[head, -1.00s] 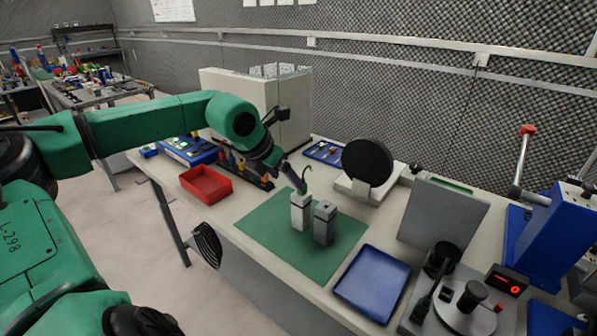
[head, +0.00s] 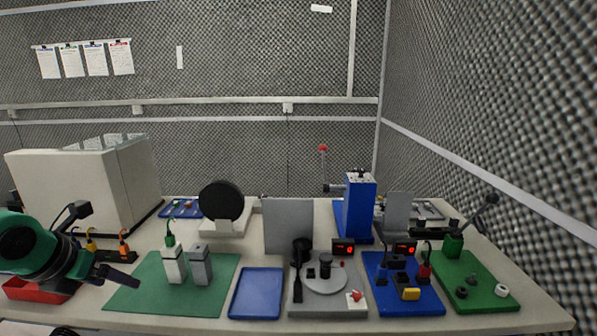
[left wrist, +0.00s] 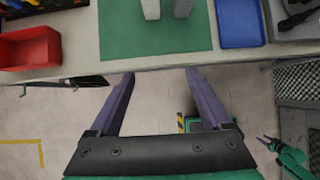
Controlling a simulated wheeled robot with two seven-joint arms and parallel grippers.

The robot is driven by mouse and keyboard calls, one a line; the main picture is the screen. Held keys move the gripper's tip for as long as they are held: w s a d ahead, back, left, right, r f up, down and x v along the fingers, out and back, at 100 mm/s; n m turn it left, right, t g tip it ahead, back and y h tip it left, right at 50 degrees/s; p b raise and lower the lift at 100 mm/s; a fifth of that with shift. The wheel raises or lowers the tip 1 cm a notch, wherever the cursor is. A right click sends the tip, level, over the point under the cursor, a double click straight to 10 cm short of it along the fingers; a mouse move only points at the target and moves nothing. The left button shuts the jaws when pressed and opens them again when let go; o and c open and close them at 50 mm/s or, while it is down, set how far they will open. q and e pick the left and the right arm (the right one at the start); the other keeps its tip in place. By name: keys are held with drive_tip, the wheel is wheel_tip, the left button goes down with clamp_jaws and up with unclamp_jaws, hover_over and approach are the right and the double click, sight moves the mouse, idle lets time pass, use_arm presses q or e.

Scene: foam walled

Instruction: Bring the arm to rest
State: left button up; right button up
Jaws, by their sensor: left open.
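My left gripper (head: 128,270) shows at the left of the head view, in front of the red bin and beside the green mat (head: 132,290). In the left wrist view its two purple fingers (left wrist: 158,76) are spread wide with nothing between them, and they point at the table's front edge. A white block with a green loop on top (head: 174,265) and a grey block (head: 201,265) stand upright on the mat, apart from the gripper.
A red bin (left wrist: 28,47) is at the left, and a blue tray (head: 257,293) lies right of the mat. A grey fixture with a round plate (head: 325,285), a blue board (head: 420,295) and a green board (head: 480,290) stand farther right. Floor is open before the table.

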use_arm(q)
drive_tip(key=w+d+r+n+t+h, duration=0.1)
drive_tip(key=w+d+n+t+h, duration=0.35)
drive_tip(key=d, duration=0.55)
drive_tip(key=w+d+r+n+t+h, duration=0.1)
drive_tip(key=w+d+n+t+h, duration=0.3)
drive_tip(key=d, duration=0.5)
drive_tip(key=s+a+f+n+g+y, duration=0.2)
drive_tip(key=s+a+f+n+y, duration=0.3)
drive_tip(key=f+n, duration=0.5)
drive_tip(key=s+a+f+n+g+y, duration=0.2)
drive_tip(key=s+a+f+n+y, duration=0.3)
drive_tip(key=f+n, duration=0.45)
drive_tip(key=s+d+f+n+g+h, duration=0.1)
drive_tip(key=s+d+f+n+g, duration=0.3)
drive_tip(key=s, duration=0.3)
drive_tip(key=s+d+f+n+g+h, duration=0.1)
drive_tip(key=s+f+n+g, duration=0.1)
drive_tip(key=s+f+g, duration=0.35)
drive_tip(key=s+f, duration=0.2)
drive_tip(key=f, duration=1)
drive_tip(key=s+f, duration=0.2)
drive_tip(key=f, duration=1)
drive_tip(key=s+a+f, duration=0.3)
drive_tip(key=s+f, duration=1)
drive_tip(key=s, duration=0.3)
drive_tip(key=shift+f+m+g+y, duration=0.2)
drive_tip(key=shift+m+g+y, duration=0.1)
drive_tip(key=shift+g+y, duration=0.1)
